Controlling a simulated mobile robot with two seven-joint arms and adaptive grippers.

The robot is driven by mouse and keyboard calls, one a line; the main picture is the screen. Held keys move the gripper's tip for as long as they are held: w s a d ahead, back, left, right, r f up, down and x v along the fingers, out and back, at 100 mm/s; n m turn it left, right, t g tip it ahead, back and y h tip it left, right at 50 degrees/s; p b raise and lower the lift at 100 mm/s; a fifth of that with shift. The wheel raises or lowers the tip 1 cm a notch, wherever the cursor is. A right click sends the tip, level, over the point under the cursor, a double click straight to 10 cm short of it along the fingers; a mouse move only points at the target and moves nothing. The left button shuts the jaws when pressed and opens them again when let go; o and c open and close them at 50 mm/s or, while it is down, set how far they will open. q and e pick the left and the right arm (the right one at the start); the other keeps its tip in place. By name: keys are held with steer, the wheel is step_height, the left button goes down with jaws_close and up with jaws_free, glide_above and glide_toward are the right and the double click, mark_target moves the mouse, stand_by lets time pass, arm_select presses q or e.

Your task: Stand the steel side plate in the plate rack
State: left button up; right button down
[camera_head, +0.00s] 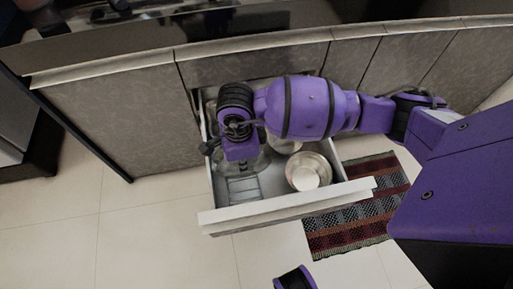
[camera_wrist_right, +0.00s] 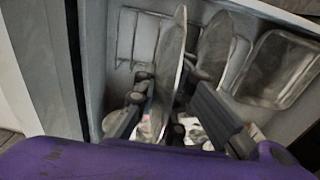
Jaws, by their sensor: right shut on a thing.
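My right gripper (camera_head: 240,150) reaches down into an open drawer in the head view. In the right wrist view my right gripper (camera_wrist_right: 170,112) is shut on the steel side plate (camera_wrist_right: 170,72), seen nearly edge-on and close to upright between the fingers. The plate rack appears as a pale slotted piece (camera_wrist_right: 143,38) behind the plate; it also shows in the head view (camera_head: 243,190). I cannot tell whether the plate touches the rack. Another upright plate (camera_wrist_right: 213,50) stands to its right. In the head view my wrist hides most of the plate.
The white drawer front (camera_head: 285,206) and its side walls bound the space. A round steel bowl (camera_head: 308,171) sits in the drawer's right part. A rectangular metal container (camera_wrist_right: 280,68) is at right in the wrist view. A striped rug (camera_head: 345,237) lies on the floor.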

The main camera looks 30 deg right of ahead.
steer(key=shift+w+a+f, duration=0.3)
steer(key=shift+a+f, duration=0.1)
steer(key=shift+a, duration=0.05)
steer(key=shift+f+b, duration=0.75)
steer(key=shift+f, duration=0.85)
steer(key=shift+f, duration=0.15)
steer(key=c, duration=1.8)
jaws_free()
steer(key=shift+c, duration=0.2)
